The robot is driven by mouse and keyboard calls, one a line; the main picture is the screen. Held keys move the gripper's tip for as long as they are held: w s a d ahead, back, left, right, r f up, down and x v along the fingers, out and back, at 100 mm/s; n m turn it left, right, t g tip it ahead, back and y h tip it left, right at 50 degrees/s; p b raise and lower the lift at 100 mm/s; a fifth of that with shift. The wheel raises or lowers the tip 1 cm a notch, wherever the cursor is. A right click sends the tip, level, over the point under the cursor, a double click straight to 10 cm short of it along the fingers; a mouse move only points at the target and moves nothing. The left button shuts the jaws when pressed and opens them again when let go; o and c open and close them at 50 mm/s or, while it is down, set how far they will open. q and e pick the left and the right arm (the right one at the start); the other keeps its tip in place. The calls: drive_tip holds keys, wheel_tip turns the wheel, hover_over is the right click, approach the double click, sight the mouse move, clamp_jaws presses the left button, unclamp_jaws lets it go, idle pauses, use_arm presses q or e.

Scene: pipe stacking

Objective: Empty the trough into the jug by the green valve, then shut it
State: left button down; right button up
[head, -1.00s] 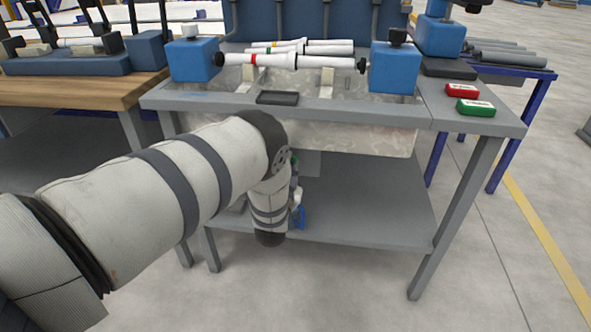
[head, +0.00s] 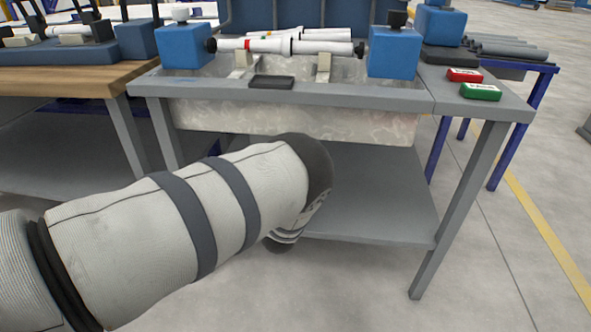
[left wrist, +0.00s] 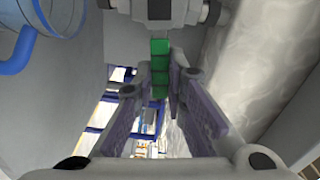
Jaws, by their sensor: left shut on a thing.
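The trough (head: 300,118) is a grey marbled metal basin set in the bench. In the left wrist view its marbled wall (left wrist: 262,45) seems to run along the right side. The green valve handle (left wrist: 160,68) hangs below a grey valve body (left wrist: 165,10) and lies between the fingers of my left gripper (left wrist: 158,98), which is shut on it. The jug (left wrist: 55,18), clear with a blue rim and handle, shows only in part at the upper left of that view. In the head view my left arm hides the gripper, valve and jug. My right gripper is not in view.
White pipes (head: 290,46) lie across the bench between two blue blocks (head: 395,52). A small black tray (head: 271,82) is on the front edge. Red (head: 464,75) and green (head: 481,91) boxes sit at the right. The lower shelf (head: 375,205) is clear on its right.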

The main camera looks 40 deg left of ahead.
use_arm(q)
drive_tip(key=shift+s+f+m+b, duration=0.1)
drive_tip(key=shift+f+m+b, duration=0.5)
drive_tip(key=shift+m, duration=0.3)
drive_tip(key=c, duration=1.6)
unclamp_jaws()
drive_tip(key=v, duration=1.2)
